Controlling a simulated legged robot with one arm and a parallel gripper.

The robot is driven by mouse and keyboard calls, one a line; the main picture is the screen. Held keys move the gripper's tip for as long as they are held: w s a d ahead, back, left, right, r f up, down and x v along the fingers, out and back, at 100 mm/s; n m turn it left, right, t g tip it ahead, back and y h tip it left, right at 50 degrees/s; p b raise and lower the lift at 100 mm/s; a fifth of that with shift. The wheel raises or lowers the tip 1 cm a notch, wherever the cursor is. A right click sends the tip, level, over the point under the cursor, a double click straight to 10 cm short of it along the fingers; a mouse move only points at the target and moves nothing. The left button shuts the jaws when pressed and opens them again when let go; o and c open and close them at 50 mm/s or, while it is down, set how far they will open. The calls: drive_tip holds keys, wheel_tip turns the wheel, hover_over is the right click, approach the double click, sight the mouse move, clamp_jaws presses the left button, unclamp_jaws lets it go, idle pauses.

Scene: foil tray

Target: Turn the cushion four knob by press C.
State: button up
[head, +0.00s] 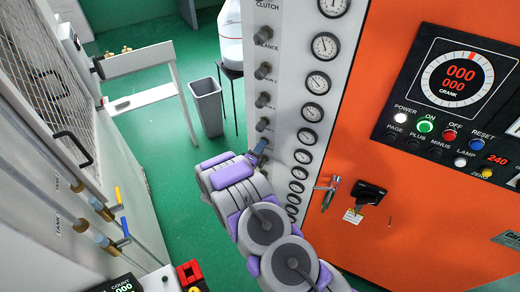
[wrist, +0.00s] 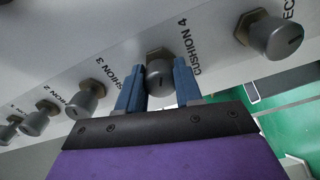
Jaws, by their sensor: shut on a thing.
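The cushion four knob (wrist: 159,80) is a grey cylinder on a brass hex nut, beside the label CUSHION 4 in the wrist view. My gripper (wrist: 160,84) has its two blue fingers on either side of this knob, shut on it. In the head view my gripper (head: 260,147) reaches the grey panel (head: 282,70) at the lower part of the knob column. The knob itself is hidden there behind the gripper and arm.
The cushion 3 knob (wrist: 86,98) and another knob (wrist: 270,35) sit on either side. Round gauges (head: 312,112) line the panel beside the knobs. An orange cabinet (head: 400,250) stands right. A grey bin (head: 207,108) stands on the green floor (head: 190,205).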

drive_tip(key=o, duration=0.7)
drive_tip(key=shift+a, duration=0.15)
drive_tip(key=shift+c, duration=0.2)
drive_tip(key=o, duration=0.4)
drive_tip(key=shift+w+a+f, duration=0.1)
drive_tip(key=shift+a+f, duration=0.05)
drive_tip(key=shift+a, duration=0.05)
drive_tip(key=shift+d, duration=0.1)
drive_tip(key=b+v, duration=0.1)
drive_tip(key=v, duration=1.6)
drive_tip(key=shift+s+b, duration=0.2)
drive_tip(key=shift+b, duration=0.15)
